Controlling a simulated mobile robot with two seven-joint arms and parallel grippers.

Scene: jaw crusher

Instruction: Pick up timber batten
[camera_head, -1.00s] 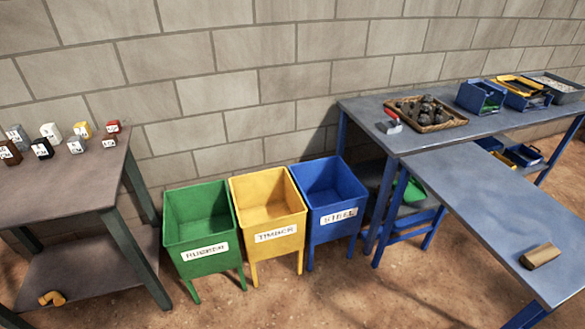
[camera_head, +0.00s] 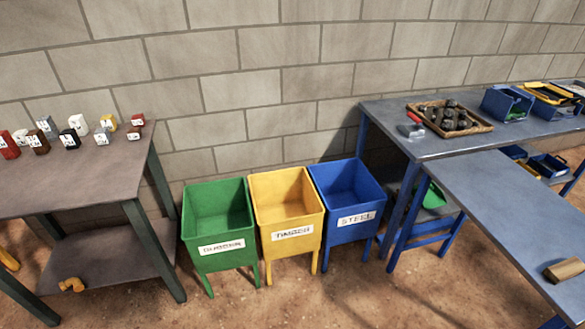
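A short tan-brown block (camera_head: 564,270), which looks like the timber batten, lies on the blue-grey table (camera_head: 490,200) at the right edge of the head view. A yellow bin (camera_head: 290,255) labelled TIMBER stands on legs between a green bin (camera_head: 220,265) and a blue bin (camera_head: 349,233) labelled STEEL. The green bin's label is hard to read. All three bins look empty. Neither of my grippers shows in the head view.
A dark table (camera_head: 75,185) with several small labelled blocks stands at left, with an orange piece (camera_head: 72,285) on its lower shelf. A back bench (camera_head: 385,112) holds a tray of dark lumps (camera_head: 450,117), a red-handled tool (camera_head: 411,127) and blue boxes (camera_head: 506,103). Open floor lies in front.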

